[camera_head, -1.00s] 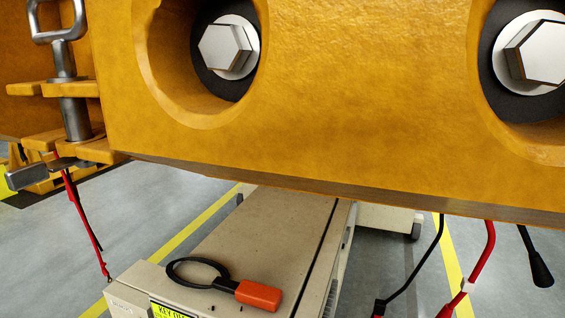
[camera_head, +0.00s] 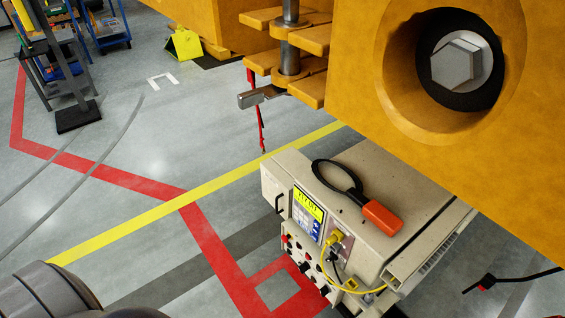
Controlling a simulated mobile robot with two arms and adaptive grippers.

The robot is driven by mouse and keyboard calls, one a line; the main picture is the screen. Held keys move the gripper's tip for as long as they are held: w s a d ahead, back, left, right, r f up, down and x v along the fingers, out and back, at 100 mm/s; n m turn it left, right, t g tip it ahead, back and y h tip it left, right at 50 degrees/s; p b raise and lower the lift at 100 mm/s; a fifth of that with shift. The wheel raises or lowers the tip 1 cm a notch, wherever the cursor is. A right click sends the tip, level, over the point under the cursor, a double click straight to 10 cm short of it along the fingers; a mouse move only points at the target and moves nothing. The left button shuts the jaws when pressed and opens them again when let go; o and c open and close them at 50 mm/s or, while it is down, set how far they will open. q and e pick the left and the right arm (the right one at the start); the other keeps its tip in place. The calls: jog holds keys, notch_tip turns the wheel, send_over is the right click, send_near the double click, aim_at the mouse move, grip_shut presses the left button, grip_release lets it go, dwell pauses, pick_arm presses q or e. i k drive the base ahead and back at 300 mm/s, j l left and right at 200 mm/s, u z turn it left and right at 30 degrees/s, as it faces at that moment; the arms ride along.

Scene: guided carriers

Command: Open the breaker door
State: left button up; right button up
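No breaker door can be made out in the head view. A beige equipment box (camera_head: 405,205) stands on the floor at the lower right, partly under an orange machine. Its front has a yellow-labelled panel (camera_head: 308,216), a yellow cable (camera_head: 324,272) and several sockets. A black ring tool with an orange handle (camera_head: 382,217) lies on top of the box. Neither of my grippers is in view.
The large orange machine body (camera_head: 350,60) with a big bolt (camera_head: 462,62) fills the upper right. A pin joint (camera_head: 290,62) sticks out at its left. Carts (camera_head: 105,25) stand at the upper left. Grey floor with red and yellow lines is clear at left and middle.

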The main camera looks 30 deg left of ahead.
aim_at(277, 185)
jog(key=u, duration=0.95)
